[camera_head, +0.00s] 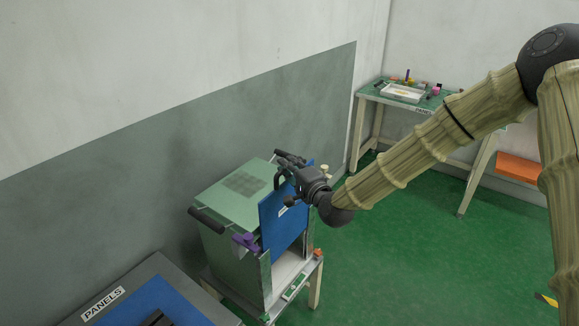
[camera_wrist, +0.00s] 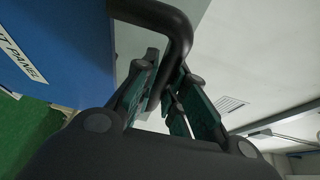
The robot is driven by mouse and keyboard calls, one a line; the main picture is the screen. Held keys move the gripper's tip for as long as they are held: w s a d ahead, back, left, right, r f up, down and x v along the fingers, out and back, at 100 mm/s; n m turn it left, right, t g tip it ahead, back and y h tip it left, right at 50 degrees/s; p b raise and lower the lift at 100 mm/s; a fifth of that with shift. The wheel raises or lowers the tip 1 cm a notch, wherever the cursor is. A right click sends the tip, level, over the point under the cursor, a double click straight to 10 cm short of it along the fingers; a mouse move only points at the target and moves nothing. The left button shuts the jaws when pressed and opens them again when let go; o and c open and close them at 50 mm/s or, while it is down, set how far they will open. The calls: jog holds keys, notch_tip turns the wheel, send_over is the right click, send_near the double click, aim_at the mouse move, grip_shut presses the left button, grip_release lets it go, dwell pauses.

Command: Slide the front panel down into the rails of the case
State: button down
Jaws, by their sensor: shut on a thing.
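The blue front panel (camera_head: 283,222) stands upright at the open front of the case, its lower part between the case's side edges and its top above the lid. The pale green case (camera_head: 228,195) stands on a small stand. My gripper (camera_head: 284,178) is at the panel's top, shut on its dark handle. In the wrist view my gripper (camera_wrist: 165,95) has its fingers around the black handle (camera_wrist: 172,18), and the blue panel (camera_wrist: 70,45) with its white label is at the left. Whether the panel's edges sit inside the rails is too small to tell.
A purple piece (camera_head: 246,242) is at the case's front left corner and an orange piece (camera_head: 318,253) at the right. A dark rack labelled PANELS (camera_head: 103,303) stands at the lower left. A green table (camera_head: 425,100) with a tray is at the back. Green floor is free at the right.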

notch_tip(320, 180, down, 13)
jog(key=b, duration=0.9)
jog(key=shift+f, duration=0.2)
dwell(6.0)
jog(key=shift+r, duration=0.2)
